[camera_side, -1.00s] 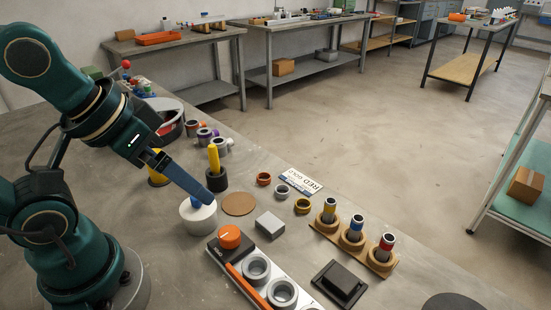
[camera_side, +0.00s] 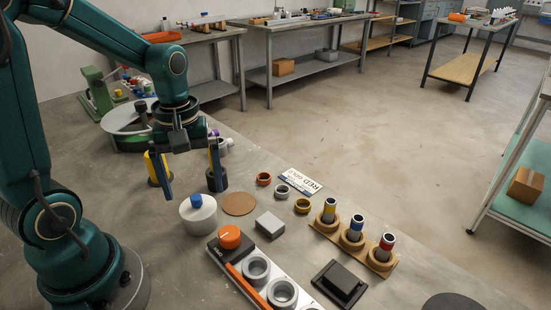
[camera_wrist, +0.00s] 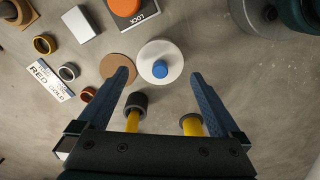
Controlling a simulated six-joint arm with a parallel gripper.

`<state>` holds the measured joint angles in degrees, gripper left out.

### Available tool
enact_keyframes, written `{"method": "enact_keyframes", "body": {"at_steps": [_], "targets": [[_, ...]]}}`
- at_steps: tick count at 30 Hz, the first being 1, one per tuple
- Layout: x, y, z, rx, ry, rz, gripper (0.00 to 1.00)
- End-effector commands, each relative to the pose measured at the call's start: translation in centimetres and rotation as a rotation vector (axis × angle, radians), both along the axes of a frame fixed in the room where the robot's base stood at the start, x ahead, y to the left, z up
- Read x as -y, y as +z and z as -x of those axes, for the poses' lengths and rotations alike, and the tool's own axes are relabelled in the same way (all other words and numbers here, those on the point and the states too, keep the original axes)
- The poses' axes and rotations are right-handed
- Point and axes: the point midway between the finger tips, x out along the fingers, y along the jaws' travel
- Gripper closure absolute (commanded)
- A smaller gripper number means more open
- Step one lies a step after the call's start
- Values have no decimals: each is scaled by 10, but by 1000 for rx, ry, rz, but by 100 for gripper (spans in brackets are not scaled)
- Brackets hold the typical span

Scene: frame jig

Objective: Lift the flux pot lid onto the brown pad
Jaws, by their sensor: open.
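The flux pot (camera_side: 199,220) is a pale round pot with its lid on. A blue knob (camera_side: 196,201) stands on top of the lid. In the wrist view the lid (camera_wrist: 148,52) is a pale disc with the blue knob (camera_wrist: 160,69) near its lower edge. The round brown pad (camera_side: 239,204) lies bare just right of the pot; it also shows in the wrist view (camera_wrist: 117,68). My gripper (camera_side: 193,191) is open and empty, pointing down behind the pot. In the wrist view my gripper (camera_wrist: 160,75) has its fingertips either side of the knob in the picture, apart from it.
Two yellow-handled tools (camera_wrist: 133,120) (camera_wrist: 191,125) stand close by the fingers. A grey block (camera_side: 270,224), an orange-knobbed box (camera_side: 230,238) and small rings (camera_side: 282,191) lie right of the pot. A wooden rack (camera_side: 354,243) holds several banded tubes.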

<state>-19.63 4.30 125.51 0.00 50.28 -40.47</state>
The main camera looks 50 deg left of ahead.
Motion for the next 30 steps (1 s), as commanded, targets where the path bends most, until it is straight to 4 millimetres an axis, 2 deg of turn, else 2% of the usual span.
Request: {"method": "enact_keyframes", "body": {"at_steps": [3, 8, 18, 19, 24, 30], "targets": [[1, -15, 1, -5, -2, 2, 0], [1, -30, 1, -3, -2, 1, 0], [0, -34, 0, 1, -3, 0, 0], [0, -34, 0, 1, -3, 0, 4], [0, -34, 0, 1, -3, 0, 66], [0, -34, 0, 1, -3, 0, 66]]}}
